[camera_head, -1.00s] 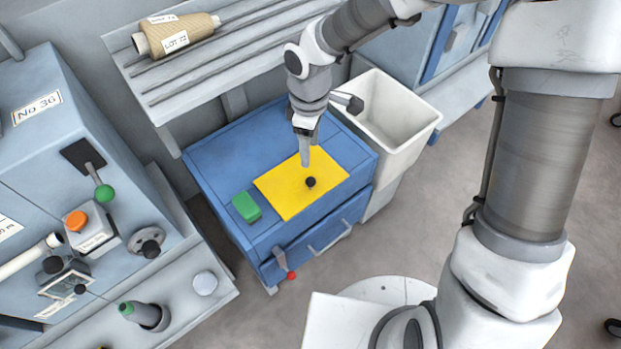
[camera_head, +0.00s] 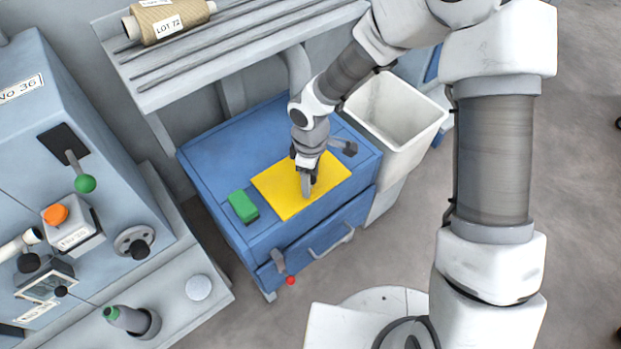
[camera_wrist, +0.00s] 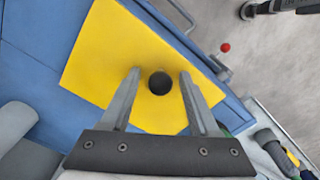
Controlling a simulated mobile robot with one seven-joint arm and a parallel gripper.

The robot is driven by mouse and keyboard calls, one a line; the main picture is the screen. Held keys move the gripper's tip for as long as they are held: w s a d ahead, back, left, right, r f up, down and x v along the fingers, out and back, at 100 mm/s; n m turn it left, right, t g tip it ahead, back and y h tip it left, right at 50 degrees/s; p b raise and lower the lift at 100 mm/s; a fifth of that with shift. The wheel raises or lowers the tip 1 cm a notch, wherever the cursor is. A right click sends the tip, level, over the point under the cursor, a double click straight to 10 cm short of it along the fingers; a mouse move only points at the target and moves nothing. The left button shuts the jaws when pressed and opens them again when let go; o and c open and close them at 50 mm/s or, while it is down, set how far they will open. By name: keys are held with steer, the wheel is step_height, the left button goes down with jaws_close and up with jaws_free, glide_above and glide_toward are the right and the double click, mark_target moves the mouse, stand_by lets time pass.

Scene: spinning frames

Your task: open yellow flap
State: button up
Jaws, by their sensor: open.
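The yellow flap (camera_head: 276,192) lies flat on top of the blue cabinet (camera_head: 222,157). In the wrist view the flap (camera_wrist: 110,50) carries a round black knob (camera_wrist: 159,83). My gripper (camera_head: 307,193) points down over the flap, and hides the knob in the head view. In the wrist view my gripper (camera_wrist: 160,73) is open, with one finger on each side of the knob and a gap on both sides. I cannot tell how far the fingertips are above the flap.
A green block (camera_head: 243,206) sits on the cabinet left of the flap. A drawer handle (camera_head: 331,243) and a red-knobbed lever (camera_head: 290,281) are on the cabinet front. A white bin (camera_head: 436,117) stands at right. A shelf with a yarn cone (camera_head: 170,22) is behind.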

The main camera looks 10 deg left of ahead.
jaws_close()
stand_by(1.4)
